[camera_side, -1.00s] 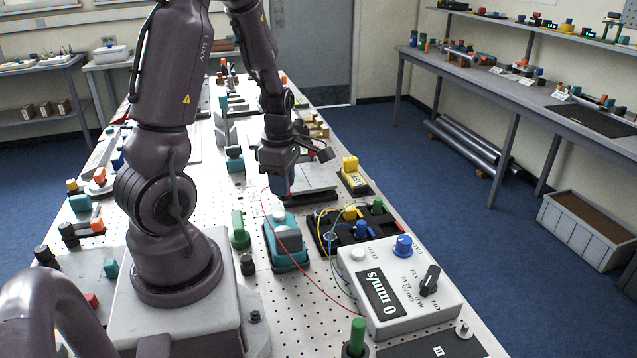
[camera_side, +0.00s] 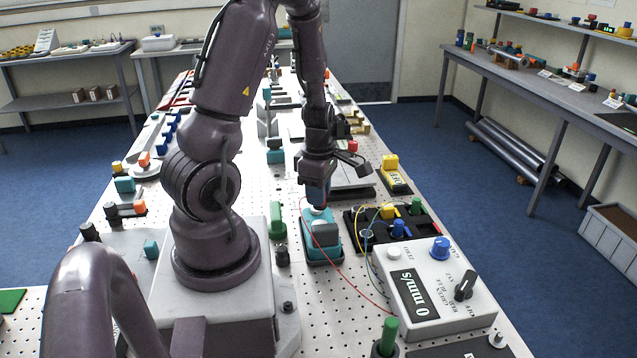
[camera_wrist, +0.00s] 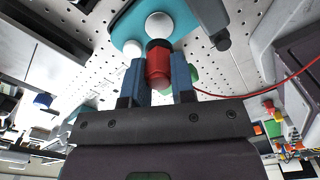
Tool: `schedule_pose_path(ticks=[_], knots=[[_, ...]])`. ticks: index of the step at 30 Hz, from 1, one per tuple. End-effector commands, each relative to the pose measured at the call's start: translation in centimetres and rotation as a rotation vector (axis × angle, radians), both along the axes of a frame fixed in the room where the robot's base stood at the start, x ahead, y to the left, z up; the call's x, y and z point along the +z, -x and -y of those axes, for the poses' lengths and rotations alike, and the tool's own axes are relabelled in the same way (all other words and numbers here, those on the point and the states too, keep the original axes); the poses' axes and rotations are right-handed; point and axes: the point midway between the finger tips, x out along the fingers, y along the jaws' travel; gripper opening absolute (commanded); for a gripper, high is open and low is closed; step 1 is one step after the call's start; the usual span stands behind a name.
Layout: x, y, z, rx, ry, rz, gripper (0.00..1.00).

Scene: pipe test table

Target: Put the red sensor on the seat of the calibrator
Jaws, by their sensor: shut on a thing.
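The red sensor (camera_wrist: 157,68) is between the blue fingers of my gripper (camera_wrist: 160,85), its dark end pointing at the calibrator. The calibrator (camera_side: 322,252) is a teal block with a grey part on its front; the wrist view shows its teal top (camera_wrist: 126,22). A round white seat (camera_wrist: 159,24) lies just beyond the sensor's dark end in the wrist view. I cannot tell whether they touch. In the side view my gripper (camera_side: 318,202) is pointing down right above the seat, and mostly hides the sensor and seat.
A red wire (camera_side: 352,278) runs to the white meter box (camera_side: 440,308), which reads 0 mm/s. A black holder (camera_side: 372,238) with yellow, blue and green parts stands right of the calibrator. A green part (camera_side: 277,222) stands close on its left.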

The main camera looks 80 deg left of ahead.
Motion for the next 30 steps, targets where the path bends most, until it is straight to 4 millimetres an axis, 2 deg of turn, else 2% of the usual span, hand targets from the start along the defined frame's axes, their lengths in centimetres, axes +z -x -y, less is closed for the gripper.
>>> schedule_pose_path(ticks=[8,30], knots=[[-2.3,0.0,0.0,0.001,0.001,0.000,0.00],[-2.2,0.0,0.0,0.001,-0.001,0.000,0.00]])
